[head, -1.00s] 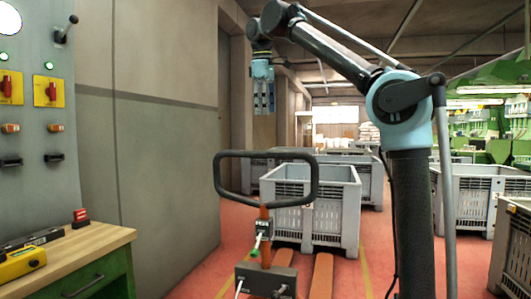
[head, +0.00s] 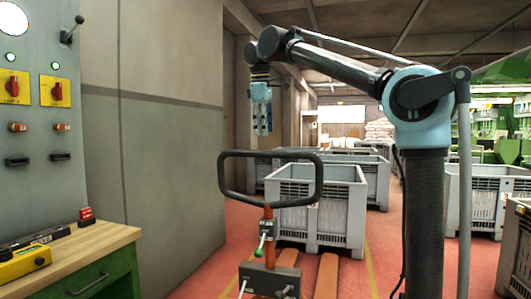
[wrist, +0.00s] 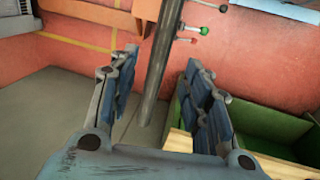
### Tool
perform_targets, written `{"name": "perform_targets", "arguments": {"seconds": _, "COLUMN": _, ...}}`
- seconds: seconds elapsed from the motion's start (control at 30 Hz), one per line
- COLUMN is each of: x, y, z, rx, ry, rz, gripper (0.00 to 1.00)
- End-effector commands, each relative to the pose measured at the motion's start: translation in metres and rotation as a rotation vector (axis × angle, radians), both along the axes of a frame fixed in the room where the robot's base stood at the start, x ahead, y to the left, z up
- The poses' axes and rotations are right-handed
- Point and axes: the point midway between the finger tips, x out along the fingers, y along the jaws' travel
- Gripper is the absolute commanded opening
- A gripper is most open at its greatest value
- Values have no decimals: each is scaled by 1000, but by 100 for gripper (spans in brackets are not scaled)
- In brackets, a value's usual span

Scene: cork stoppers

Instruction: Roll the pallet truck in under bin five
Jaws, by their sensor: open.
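The pallet truck (head: 268,278) stands on the red floor in the head view, with a black loop handle (head: 221,180) on an orange tiller and a green-knobbed lever. Its orange forks (head: 328,274) point away toward a grey slotted bin (head: 308,216); I cannot tell whether their tips are under it. No number is readable on the bin. My gripper (head: 262,118) hangs fingers down, open and empty, above the handle's top bar in the picture. In the wrist view a dark bar (wrist: 158,70), apparently the handle, runs between the spread fingers, with no contact visible.
More grey bins stand behind (head: 375,175) and at the right (head: 480,200). A control cabinet (head: 40,130) and a wooden-topped green bench (head: 95,255) stand at the left. A grey wall (head: 170,170) runs along the left of the aisle. White sacks (head: 379,132) are stacked far back.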

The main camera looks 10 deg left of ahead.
Motion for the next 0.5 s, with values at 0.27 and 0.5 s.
{"name": "perform_targets", "arguments": {"seconds": 0.27, "x": 9, "y": -1, "z": -44, "rx": 0, "ry": 0, "rz": -1, "gripper": 44}}
{"name": "perform_targets", "arguments": {"seconds": 0.5, "x": 15, "y": -1, "z": -74, "rx": 0, "ry": 0, "rz": -1, "gripper": 44}}
